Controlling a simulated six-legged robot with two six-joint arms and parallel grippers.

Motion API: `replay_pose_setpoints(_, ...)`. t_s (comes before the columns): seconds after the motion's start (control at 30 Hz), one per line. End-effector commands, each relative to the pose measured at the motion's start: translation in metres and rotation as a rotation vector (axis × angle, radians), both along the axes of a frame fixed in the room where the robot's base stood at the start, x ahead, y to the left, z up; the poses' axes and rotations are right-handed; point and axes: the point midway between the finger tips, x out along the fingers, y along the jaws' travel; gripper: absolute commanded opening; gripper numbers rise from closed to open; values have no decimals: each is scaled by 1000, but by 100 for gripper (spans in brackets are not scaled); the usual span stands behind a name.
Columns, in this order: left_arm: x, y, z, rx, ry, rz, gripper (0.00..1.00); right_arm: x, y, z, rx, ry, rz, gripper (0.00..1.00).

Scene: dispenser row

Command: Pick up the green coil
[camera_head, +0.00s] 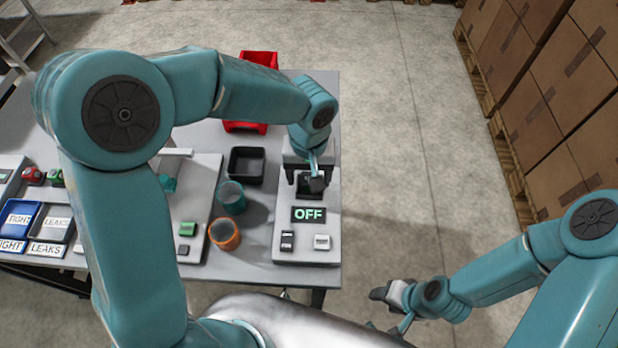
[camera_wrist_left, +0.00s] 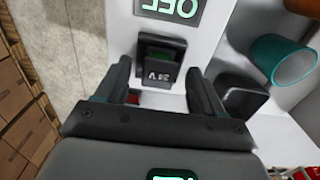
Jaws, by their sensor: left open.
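A teal-green open cylinder (camera_head: 230,197), the nearest match to the green coil, stands on the table left of the grey OFF station. It also shows at the upper right of the left wrist view (camera_wrist_left: 283,60). My left gripper (camera_head: 305,182) is open over the back part of the station, to the right of the cylinder and apart from it. In the left wrist view, its fingers (camera_wrist_left: 160,68) stand either side of a black block with pale characters (camera_wrist_left: 161,62). My right gripper (camera_head: 390,301) hangs off the table at the lower right; its jaws are unclear.
The station (camera_head: 307,245) has an OFF display and small buttons. An orange cylinder (camera_head: 224,236) stands in front of the teal one, a black tray (camera_head: 246,165) behind it.

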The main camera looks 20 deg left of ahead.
Motion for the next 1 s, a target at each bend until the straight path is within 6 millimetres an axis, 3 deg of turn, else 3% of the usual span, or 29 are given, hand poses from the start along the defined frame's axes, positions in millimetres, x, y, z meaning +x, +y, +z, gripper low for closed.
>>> replay_pose_setpoints(0.3, 1, 0, -7, -1, -1, -1, 65, 0, 0, 0, 0, 0, 0, 53)
replay_pose_setpoints(0.47, 1, 0, -7, -1, -1, -1, 13, 0, 0, 0, 0, 0, 0, 53)
replay_pose_setpoints(0.57, 1, 0, -7, -1, -1, -1, 1, 0, 0, 0, 0, 0, 0, 53)
replay_pose_setpoints(0.83, 1, 0, -4, -1, -2, 0, 1, 0, 0, 0, 0, 0, 0, 53)
replay_pose_setpoints(1.0, 2, 0, 15, -1, -7, 0, 1, 0, 0, -1, 0, 0, 0, 53)
